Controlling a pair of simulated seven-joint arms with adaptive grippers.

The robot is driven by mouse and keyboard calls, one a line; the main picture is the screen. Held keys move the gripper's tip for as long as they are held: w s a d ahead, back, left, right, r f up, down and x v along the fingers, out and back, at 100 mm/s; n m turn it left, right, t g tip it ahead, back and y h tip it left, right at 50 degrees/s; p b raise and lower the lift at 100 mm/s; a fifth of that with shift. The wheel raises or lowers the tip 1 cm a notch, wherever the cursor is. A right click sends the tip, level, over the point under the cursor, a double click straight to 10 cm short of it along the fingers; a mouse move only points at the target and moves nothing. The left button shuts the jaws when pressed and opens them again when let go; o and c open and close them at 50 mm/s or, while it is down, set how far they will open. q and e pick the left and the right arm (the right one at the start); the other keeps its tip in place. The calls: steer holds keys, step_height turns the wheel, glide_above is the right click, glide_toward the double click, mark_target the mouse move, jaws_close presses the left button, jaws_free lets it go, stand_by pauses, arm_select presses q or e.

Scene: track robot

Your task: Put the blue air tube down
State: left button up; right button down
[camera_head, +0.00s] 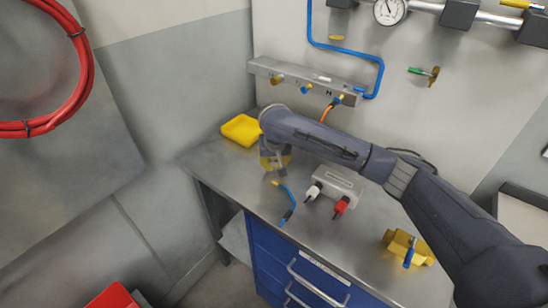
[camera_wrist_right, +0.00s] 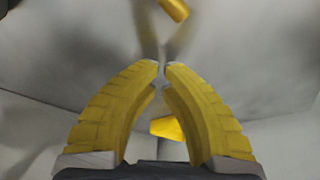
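The blue air tube (camera_head: 287,197) has a yellow end and appears to lie curved on the metal workbench (camera_head: 235,179), near its front edge. My right gripper (camera_head: 276,170) is over the bench, just behind the tube's yellow end and apart from it. In the right wrist view its yellow fingers (camera_wrist_right: 161,66) come together at the tips with nothing seen between them. The blue tube cannot be made out in that view. My left gripper is not in view.
A yellow tray (camera_head: 241,130) sits at the back left. A grey box (camera_head: 340,180) with white and red connectors stands right of the tube. A yellow block (camera_head: 408,246) is at the right. A wall manifold (camera_head: 300,78) and blue pipe (camera_head: 345,49) are behind.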

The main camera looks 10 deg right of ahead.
mark_target(274, 176)
steer(key=shift+f, duration=0.45)
steer(key=shift+s+a, duration=0.1)
steer(key=shift+s, duration=1.8)
